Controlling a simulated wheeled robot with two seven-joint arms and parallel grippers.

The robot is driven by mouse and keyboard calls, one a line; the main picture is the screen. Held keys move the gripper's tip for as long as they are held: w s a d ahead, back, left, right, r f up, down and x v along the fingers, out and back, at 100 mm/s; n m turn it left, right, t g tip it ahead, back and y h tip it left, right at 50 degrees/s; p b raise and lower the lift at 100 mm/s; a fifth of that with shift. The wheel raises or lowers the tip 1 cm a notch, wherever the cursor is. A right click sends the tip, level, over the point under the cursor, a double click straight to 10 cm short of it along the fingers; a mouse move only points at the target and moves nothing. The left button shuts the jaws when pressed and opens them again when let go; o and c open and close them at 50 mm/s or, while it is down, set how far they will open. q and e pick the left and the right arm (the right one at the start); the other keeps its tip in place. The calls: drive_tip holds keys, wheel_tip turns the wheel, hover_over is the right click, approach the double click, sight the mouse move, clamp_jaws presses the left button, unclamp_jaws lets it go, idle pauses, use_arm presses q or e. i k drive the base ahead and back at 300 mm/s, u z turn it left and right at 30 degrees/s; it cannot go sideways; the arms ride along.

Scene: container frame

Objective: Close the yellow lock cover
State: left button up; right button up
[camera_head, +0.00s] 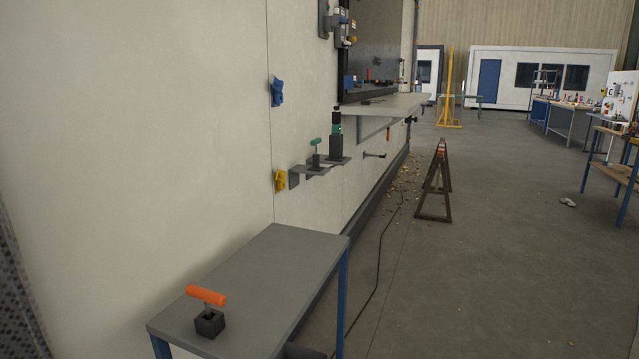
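A small yellow lock cover (280,180) is fixed on the white wall, left of a small grey bracket shelf. It is small in view, and I cannot tell clearly whether it is open or shut. A blue piece of similar size (277,92) is on the same wall above it. Neither of my grippers shows in the head view.
A grey table (270,262) with blue legs stands against the wall, holding an orange-handled tool in a black block (209,322). Small wall shelves (312,170) carry green-topped tools. A dark sawhorse (437,185) stands on the floor at right. Open floor (500,290) lies right of the table.

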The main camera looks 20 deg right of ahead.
sight(281, 174)
drive_tip(key=z, duration=1)
drive_tip(key=i, duration=0.25)
drive_tip(key=u, duration=0.5)
drive_tip(key=k, duration=1.65)
drive_tip(key=z, duration=1.35)
drive_tip(key=i, duration=5.85)
drive_tip(key=u, duration=4.25)
